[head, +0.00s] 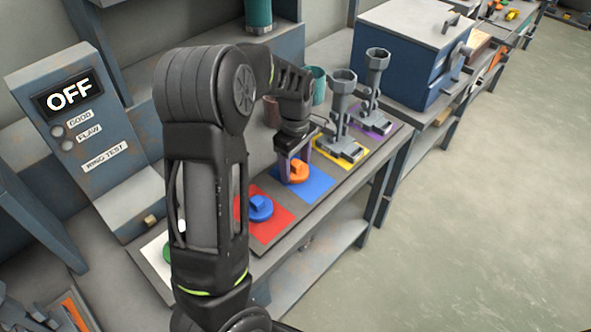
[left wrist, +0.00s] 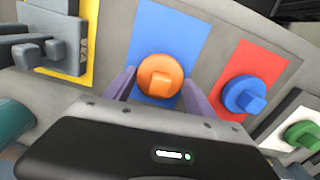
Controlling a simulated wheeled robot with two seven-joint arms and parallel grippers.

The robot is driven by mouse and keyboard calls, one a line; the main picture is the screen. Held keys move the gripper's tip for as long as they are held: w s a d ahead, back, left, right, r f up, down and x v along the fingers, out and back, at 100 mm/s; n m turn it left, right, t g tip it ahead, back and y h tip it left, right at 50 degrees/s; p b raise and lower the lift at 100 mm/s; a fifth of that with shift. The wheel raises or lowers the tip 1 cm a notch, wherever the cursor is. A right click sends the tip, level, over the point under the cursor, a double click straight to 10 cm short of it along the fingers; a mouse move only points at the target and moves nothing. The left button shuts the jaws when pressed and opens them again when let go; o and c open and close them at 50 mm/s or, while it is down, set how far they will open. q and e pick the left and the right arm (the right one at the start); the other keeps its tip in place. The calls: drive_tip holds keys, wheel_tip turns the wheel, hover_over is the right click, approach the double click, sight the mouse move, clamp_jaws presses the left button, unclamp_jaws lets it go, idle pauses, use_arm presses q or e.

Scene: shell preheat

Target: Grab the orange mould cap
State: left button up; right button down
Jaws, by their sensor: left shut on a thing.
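The orange mould cap (head: 298,171) is a round disc with a raised block on top, over the blue mat (head: 316,186). It also shows in the left wrist view (left wrist: 160,76), between the two purple-grey fingers. My left gripper (head: 296,163) reaches down over the cap from above, its fingers shut on it. I cannot tell whether the cap still touches the mat. My right gripper is not in view.
A blue cap (head: 259,207) sits on a red mat, and a green cap (left wrist: 301,134) on a white mat. Grey clamp stands (head: 342,120) stand on yellow and purple mats beyond. A blue box oven (head: 415,55) stands behind them. A panel reading OFF (head: 75,92) is at left.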

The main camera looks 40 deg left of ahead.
sight(296, 163)
use_arm(q)
drive_tip(key=c, duration=0.4)
drive_tip(key=shift+r, duration=0.1)
wheel_tip(296, 163, up, 10)
drive_tip(key=shift+f+b, duration=0.1)
drive_tip(key=shift+b, duration=0.2)
idle(0.6)
